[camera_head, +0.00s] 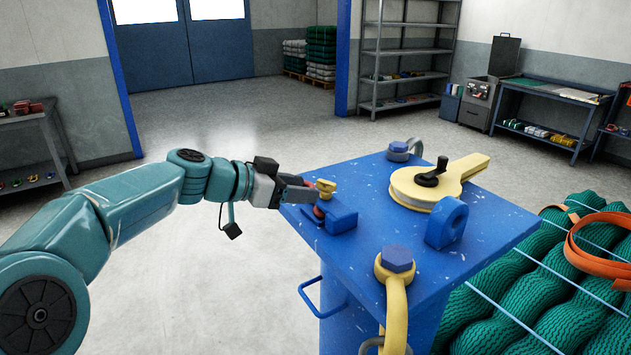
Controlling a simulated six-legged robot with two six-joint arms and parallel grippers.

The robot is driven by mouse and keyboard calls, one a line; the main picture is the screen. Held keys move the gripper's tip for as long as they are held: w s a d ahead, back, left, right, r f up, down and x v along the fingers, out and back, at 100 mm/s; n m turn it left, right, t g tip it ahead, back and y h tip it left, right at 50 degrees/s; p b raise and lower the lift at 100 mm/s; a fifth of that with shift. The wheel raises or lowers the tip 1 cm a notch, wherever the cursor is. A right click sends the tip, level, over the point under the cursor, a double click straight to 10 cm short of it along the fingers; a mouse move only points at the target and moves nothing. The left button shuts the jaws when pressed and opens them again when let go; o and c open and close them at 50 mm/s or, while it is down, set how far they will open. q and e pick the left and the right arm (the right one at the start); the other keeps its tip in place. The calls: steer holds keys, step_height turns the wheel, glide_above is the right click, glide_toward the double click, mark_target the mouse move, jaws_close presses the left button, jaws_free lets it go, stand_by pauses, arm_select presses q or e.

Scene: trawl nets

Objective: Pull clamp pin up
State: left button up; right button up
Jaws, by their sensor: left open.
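The clamp is a small blue block (342,221) at the left corner of the blue table top (375,178). A yellow knob (327,187), which looks like the head of the clamp pin, stands upright beside it, with a red part (318,211) lower down. My left gripper (307,189) comes in from the left at the knob's height. It is open, with its fingertips close to the knob's left side. I cannot tell whether they touch it or reach around it. The pin's shaft is mostly hidden. My right gripper is not in view.
A cream pulley block (413,190) with a black handle lies on the table. A blue lug (447,222) and a yellow shackle (396,310) with a blue bolt stand nearby. Green netting (520,285) fills the lower right.

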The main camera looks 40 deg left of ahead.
mark_target(324, 191)
arm_select(q)
steer(key=x, duration=0.4)
steer(key=shift+w+f+p, duration=0.1)
steer(key=shift+w+p, duration=0.15)
steer(key=shift+p, duration=0.15)
steer(key=shift+s, duration=0.1)
steer(key=shift+d, duration=0.1)
